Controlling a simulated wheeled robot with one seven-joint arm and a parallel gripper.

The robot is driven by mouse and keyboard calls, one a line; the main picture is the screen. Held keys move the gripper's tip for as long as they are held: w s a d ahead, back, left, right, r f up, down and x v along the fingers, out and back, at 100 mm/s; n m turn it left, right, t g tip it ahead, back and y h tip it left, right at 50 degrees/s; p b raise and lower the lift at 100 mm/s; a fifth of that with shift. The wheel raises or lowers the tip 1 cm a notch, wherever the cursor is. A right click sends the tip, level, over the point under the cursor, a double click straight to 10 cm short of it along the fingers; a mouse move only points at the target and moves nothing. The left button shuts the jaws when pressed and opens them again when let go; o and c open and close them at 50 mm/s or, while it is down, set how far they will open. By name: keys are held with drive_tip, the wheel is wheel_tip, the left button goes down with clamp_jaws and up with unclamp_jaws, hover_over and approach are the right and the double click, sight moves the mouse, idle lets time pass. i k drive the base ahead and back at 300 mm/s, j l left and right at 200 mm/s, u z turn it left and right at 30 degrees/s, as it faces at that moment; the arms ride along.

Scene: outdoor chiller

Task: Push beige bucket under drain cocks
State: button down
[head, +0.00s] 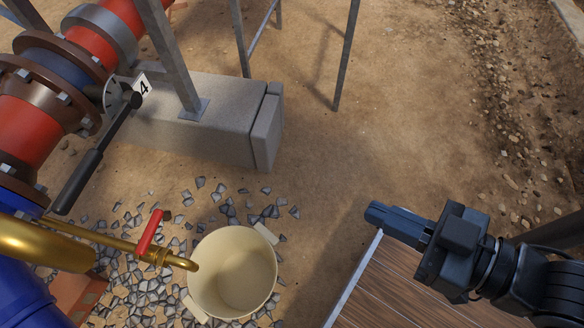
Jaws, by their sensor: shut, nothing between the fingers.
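The beige bucket (206,299) stands upright on gravel at the lower middle of the head view, with a pale tab on its upper right rim and another at its lower left. A brass drain cock (180,262) with a red lever handle (149,232) reaches in from the left. In the picture its outlet end overlaps the bucket's left rim; the height between them is hard to judge. No second drain cock is clearly visible. My gripper (375,214) is shut and empty, to the right of the bucket and apart from it, near the wooden surface's upper corner.
A wooden plank surface with a metal edge (390,290) lies right of the bucket, below my gripper. Red and blue flanged pipes (45,75) with a black-handled valve (88,160) fill the left. A concrete block (205,130) and metal posts stand behind. Bare dirt (330,160) is open beyond.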

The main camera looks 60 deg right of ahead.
sight(236, 275)
drive_tip(key=i+l+u, duration=0.15)
drive_tip(key=l+u, duration=0.15)
drive_tip(key=l, duration=0.65)
drive_tip(key=l+u, duration=0.3)
drive_tip(key=l, duration=0.65)
drive_tip(key=u, duration=1.3)
